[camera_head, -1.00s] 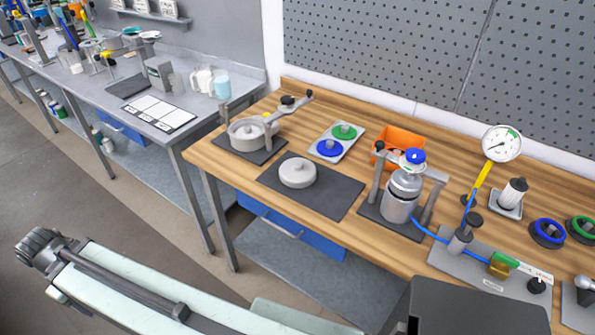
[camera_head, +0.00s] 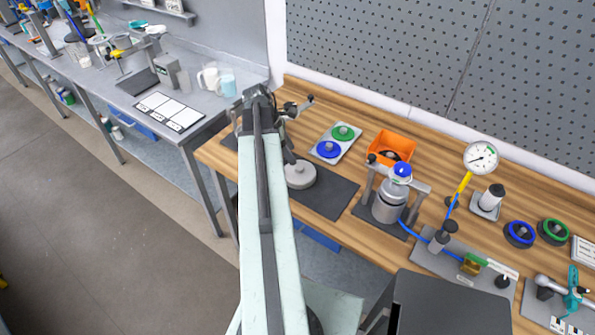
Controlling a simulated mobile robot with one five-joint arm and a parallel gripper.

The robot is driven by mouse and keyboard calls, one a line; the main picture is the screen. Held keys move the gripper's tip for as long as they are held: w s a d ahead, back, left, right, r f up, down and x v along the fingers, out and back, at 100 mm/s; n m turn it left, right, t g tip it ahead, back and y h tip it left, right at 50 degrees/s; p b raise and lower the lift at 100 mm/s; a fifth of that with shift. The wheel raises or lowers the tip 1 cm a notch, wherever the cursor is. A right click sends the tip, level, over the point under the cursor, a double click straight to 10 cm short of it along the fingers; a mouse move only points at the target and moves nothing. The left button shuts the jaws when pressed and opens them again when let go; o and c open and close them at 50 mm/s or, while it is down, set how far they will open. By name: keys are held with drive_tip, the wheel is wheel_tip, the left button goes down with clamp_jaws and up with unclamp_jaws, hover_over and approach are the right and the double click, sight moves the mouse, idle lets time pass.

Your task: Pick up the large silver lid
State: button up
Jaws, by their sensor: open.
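The large silver lid (camera_head: 301,175) is a pale grey disc with a small knob. It lies flat on a dark mat (camera_head: 333,195) on the wooden bench. My arm reaches up across the picture, and its dark end, my gripper (camera_head: 287,150), hangs just behind and left of the lid. The gripper is open and appears empty. The arm covers the lid's left edge, and I cannot tell whether the fingers touch it.
A clamp fixture behind my arm is mostly hidden. A white tray (camera_head: 347,131) holds green and blue discs. An orange bin (camera_head: 405,139) and a silver canister (camera_head: 388,207) in a frame stand to the right. A gauge (camera_head: 481,158) stands farther right.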

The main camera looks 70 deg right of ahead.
sight(298, 167)
drive_tip(key=b+x, duration=0.3)
drive_tip(key=x, duration=0.1)
drive_tip(key=b+x, duration=0.4)
drive_tip(key=shift+w+a+f, duration=0.1)
drive_tip(key=shift+w+a, duration=0.05)
drive_tip(key=shift+w, duration=0.1)
drive_tip(key=shift+r, duration=0.2)
clamp_jaws()
idle(0.9)
